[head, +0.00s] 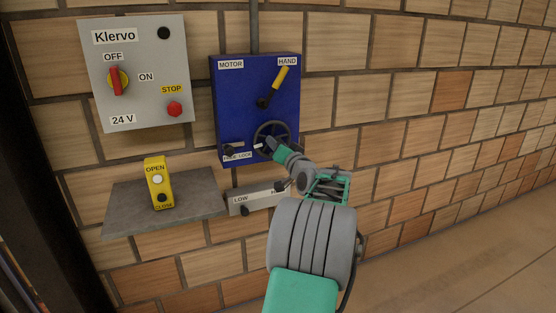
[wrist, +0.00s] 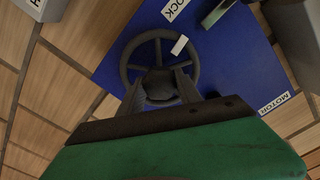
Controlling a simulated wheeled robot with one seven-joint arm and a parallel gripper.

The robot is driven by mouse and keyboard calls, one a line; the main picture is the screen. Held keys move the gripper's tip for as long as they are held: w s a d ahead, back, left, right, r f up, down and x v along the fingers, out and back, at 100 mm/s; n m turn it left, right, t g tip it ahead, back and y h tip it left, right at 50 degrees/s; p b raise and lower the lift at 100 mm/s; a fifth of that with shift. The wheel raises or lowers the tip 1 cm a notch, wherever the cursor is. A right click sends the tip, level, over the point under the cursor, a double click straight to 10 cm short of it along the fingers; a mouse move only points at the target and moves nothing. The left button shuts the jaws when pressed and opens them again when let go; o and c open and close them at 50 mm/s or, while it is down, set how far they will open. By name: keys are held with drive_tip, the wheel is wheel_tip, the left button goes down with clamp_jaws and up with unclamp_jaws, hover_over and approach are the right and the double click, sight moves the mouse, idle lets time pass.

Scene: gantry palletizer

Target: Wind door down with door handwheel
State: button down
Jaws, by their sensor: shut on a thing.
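The door handwheel (head: 284,128) is a dark spoked wheel low on the front of a blue box (head: 235,100). It also shows in the wrist view (wrist: 160,35), with a small white mark on its rim. My gripper (head: 268,146) reaches the wheel from the lower right. In the wrist view my gripper (wrist: 158,85) has its two fingers on either side of the wheel's dark hub and is shut on it. The fingers partly hide the lower rim. The door itself is not in view.
The blue box has a yellow lever (head: 281,78) at HAND and a brake lock lever (head: 232,149). A grey panel (head: 140,90) with a red switch hangs to the left. Below are a shelf (head: 120,215) with a yellow OPEN/CLOSE pendant (head: 158,182) and a LOW selector box (head: 258,201).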

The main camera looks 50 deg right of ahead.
drive_tip(key=n+b, duration=0.2)
drive_tip(key=b, duration=0.1)
drive_tip(key=shift+f+n, duration=0.3)
drive_tip(key=shift+n, duration=0.1)
drive_tip(key=shift+r+n+b, duration=0.15)
drive_tip(key=shift+n+b, duration=0.25)
drive_tip(key=shift+b, duration=0.35)
drive_tip(key=c, duration=0.8)
unclamp_jaws()
drive_tip(key=shift+r, duration=0.1)
drive_tip(key=shift+c, duration=0.2)
drive_tip(key=v, duration=0.7)
drive_tip(key=shift+s+a, duration=0.2)
drive_tip(key=shift+s, duration=0.15)
